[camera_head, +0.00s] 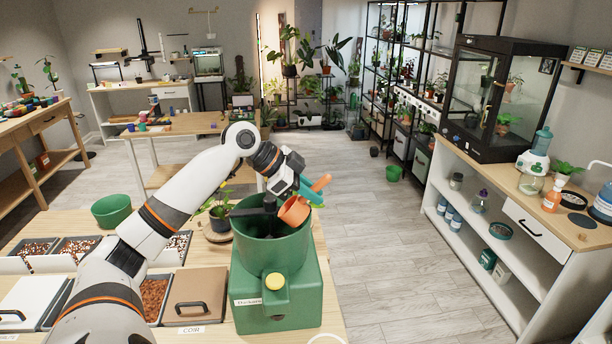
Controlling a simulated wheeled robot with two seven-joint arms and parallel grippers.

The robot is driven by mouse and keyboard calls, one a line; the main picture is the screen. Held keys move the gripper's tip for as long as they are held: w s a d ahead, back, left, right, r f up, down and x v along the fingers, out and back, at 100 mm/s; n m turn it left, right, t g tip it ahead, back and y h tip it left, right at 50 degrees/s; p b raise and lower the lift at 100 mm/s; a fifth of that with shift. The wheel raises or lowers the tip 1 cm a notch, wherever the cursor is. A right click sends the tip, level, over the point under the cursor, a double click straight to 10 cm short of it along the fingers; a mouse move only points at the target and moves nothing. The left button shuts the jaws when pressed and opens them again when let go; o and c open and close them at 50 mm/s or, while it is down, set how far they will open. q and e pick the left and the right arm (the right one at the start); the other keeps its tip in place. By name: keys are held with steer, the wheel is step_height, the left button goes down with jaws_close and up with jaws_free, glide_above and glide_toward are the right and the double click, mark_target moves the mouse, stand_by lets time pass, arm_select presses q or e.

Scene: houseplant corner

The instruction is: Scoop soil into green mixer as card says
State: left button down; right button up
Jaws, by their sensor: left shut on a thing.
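The green mixer (277,292) stands at the front of the near bench, with a round open bowl (262,247), a yellow button and a small label. My left gripper (308,190) is shut on the orange scoop (294,211), whose cup is tilted at the right of the bowl's rim. What the cup contains is hidden. Left of the mixer, soil bins hold speckled mixes and brown chips (154,296). A brown lid (196,294) with a handle covers the bin labelled COIR. My right gripper is out of view. I cannot make out the card.
A potted plant (219,215) stands just behind the mixer, and a green bowl (111,210) sits at the back left of the bench. My left arm hides some bins. A white shelf unit (492,235) stands at the right; open floor lies between.

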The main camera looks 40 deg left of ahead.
arm_select(q)
steer(key=shift+w+d+f+g+y+p, duration=0.25)
steer(key=shift+g+y+p, duration=0.3)
steer(key=shift+p, duration=1.2)
steer(key=shift+w+d+f+g+y+p, duration=0.15)
steer(key=shift+d+g+y+p, duration=0.3)
steer(key=shift+p, duration=1.25)
steer(key=f+g+y, duration=0.2)
steer(key=y, duration=0.1)
steer(key=f+m+g+y, duration=0.1)
steer(key=y, duration=0.1)
steer(key=shift+w+d+f+g, duration=0.25)
steer(key=shift+w+f+g, duration=0.05)
steer(key=shift+f, duration=0.05)
